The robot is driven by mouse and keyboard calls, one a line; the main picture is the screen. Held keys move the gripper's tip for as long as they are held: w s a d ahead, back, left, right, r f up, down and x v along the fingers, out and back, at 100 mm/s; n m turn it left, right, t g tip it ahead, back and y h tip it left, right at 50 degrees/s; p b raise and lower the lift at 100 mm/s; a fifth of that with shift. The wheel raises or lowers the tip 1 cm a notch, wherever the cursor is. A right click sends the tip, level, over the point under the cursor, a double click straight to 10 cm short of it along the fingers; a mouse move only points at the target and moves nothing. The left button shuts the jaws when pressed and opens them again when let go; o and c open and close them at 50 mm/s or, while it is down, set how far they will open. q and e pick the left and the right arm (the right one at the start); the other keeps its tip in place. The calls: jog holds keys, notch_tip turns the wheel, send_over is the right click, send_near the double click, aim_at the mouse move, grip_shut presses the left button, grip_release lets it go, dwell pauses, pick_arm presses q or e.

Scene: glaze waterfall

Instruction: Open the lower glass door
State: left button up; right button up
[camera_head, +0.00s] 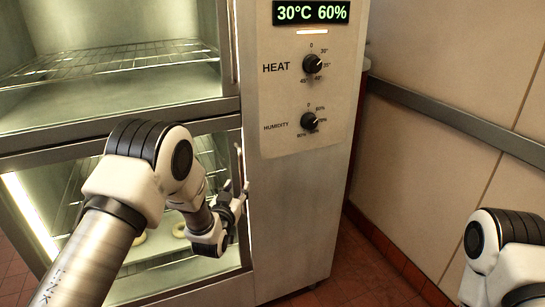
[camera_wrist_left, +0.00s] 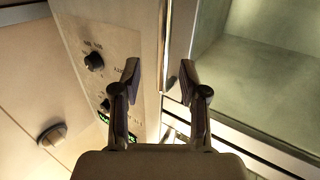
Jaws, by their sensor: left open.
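The lower glass door (camera_head: 50,157) of the steel cabinet looks closed in the head view. Wire racks and pale rings show through its glass. A slim upright handle (camera_head: 239,163) runs along its right edge. My left gripper (camera_head: 236,190) is open at this handle, with its fingers pointing toward the cabinet. In the left wrist view the two fingers (camera_wrist_left: 159,82) stand apart, and a shiny upright bar (camera_wrist_left: 168,45) shows between their tips. I cannot tell whether either finger touches it. My right gripper is out of view.
The control panel (camera_head: 310,95) with two black knobs and a green display is right of the doors. The upper compartment (camera_head: 110,80) with a wire rack is above. A tiled wall with a metal rail (camera_head: 450,115) stands at right. Red tile floor (camera_head: 365,275) is clear between.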

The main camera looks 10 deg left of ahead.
aim_at(240, 166)
pick_arm(q)
jog(key=w+r, duration=0.1)
jog(key=w, duration=0.1)
jog(key=w+r+p, duration=0.1)
jog(key=w, duration=0.2)
jog(key=w+r, duration=0.1)
jog(key=w, duration=0.1)
jog(key=shift+w+a+p, duration=0.1)
jog(key=shift+w+p, duration=0.1)
jog(key=shift+p, duration=0.2)
jog(key=shift+w, duration=0.2)
jog(key=shift+s+a+r, duration=0.1)
jog(key=shift+s+a, duration=0.05)
jog(key=shift+a, duration=0.15)
jog(key=shift+d, duration=0.1)
grip_shut()
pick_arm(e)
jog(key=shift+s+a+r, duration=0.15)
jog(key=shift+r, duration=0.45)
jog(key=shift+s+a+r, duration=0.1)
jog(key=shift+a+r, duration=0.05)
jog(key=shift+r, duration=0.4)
